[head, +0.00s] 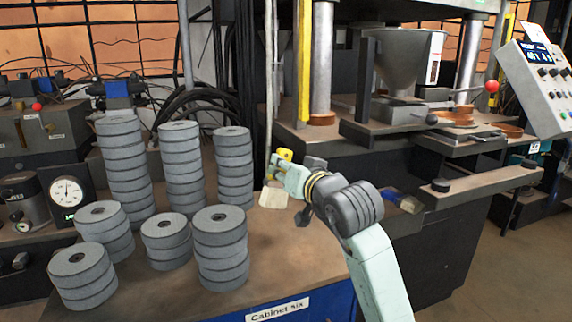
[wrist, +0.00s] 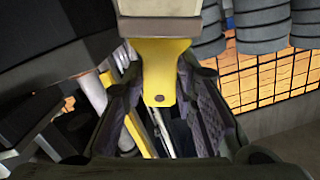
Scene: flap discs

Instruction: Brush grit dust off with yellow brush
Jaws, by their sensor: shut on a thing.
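My gripper (wrist: 157,70) is shut on the yellow brush (wrist: 160,55), whose yellow handle lies between the two dark fingers in the wrist view. Its pale bristle block (wrist: 160,8) sticks out past the fingertips and is cut off by the upper edge. In the head view, a pale patch that looks like the bristles (head: 273,197) shows beside the pale green end of my arm, over the right part of the bench top. The fingers are hard to make out there. Several stacks of grey flap discs (head: 219,245) stand to the left. I cannot make out distinct grit dust.
The bench (head: 275,265) carries a label reading "Cabinet six" on its front edge. Tall disc stacks (head: 125,158) stand behind shorter ones. A gauge (head: 67,192) is at the far left. A large press machine (head: 395,125) stands behind and right. The bench's front right is bare.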

